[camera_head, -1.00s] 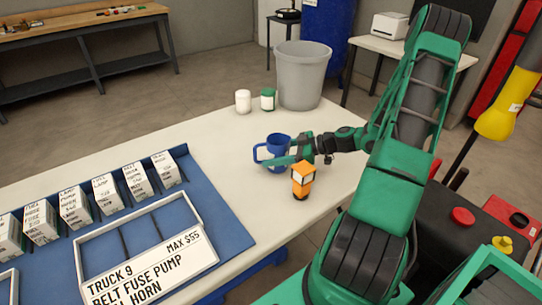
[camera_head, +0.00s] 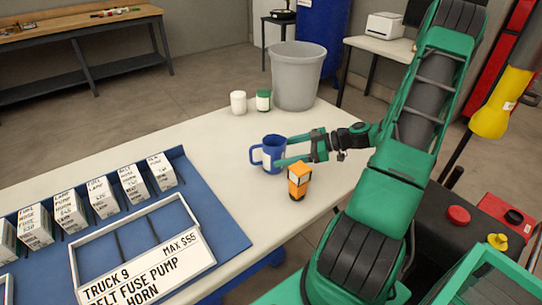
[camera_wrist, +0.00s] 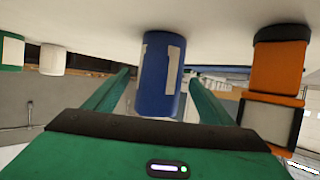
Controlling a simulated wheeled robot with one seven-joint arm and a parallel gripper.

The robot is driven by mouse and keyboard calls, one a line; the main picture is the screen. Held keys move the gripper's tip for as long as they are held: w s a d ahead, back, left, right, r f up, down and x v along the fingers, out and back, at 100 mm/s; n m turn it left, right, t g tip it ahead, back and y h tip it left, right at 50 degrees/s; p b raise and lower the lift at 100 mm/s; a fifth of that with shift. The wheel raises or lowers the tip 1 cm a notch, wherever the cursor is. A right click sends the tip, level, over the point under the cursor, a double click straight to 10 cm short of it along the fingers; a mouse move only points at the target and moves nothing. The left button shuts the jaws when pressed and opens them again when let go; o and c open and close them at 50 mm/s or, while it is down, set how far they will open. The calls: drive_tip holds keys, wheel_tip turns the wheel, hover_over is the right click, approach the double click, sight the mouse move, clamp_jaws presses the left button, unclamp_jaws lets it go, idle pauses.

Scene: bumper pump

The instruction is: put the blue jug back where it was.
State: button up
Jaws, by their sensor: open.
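The blue jug (camera_head: 271,153) stands upright on the white table, its handle toward the left and a pale label on its side. My gripper (camera_head: 281,151) is open just to the right of the jug, its fingers pointing left at it. In the wrist view the jug (camera_wrist: 161,75) appears between the two fingers (camera_wrist: 160,92), with a gap visible on each side near it. The wrist picture is upside down, with the tabletop at the top.
An orange lantern-like item (camera_head: 299,181) stands close in front of my gripper. A white jar (camera_head: 238,103) and a green-and-white jar (camera_head: 263,100) stand behind the jug, near a grey bin (camera_head: 298,76). A blue mat (camera_head: 222,232) with labelled boxes and a tray lies left.

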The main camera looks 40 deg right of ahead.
drive_tip(key=v, duration=0.6)
idle(0.5)
drive_tip(key=s+a+r+m+g+h, duration=0.3)
drive_tip(key=s+r+m+g+h, duration=0.25)
drive_tip(key=r+g+h, duration=0.2)
drive_tip(key=s+a+r+m, duration=0.2)
drive_tip(key=s+m, duration=0.1)
drive_tip(key=s, duration=0.2)
drive_tip(key=s+a+r+m+g+h, duration=0.1)
drive_tip(key=s+a+m, duration=0.1)
drive_tip(key=s, duration=0.4)
drive_tip(key=s+a+r+m+g+h, duration=0.1)
drive_tip(key=s+a+r+m, duration=0.1)
drive_tip(key=s+m, duration=0.3)
drive_tip(key=shift+s+a+r, duration=0.3)
drive_tip(key=shift+s+a, duration=0.1)
drive_tip(key=shift+a, duration=0.2)
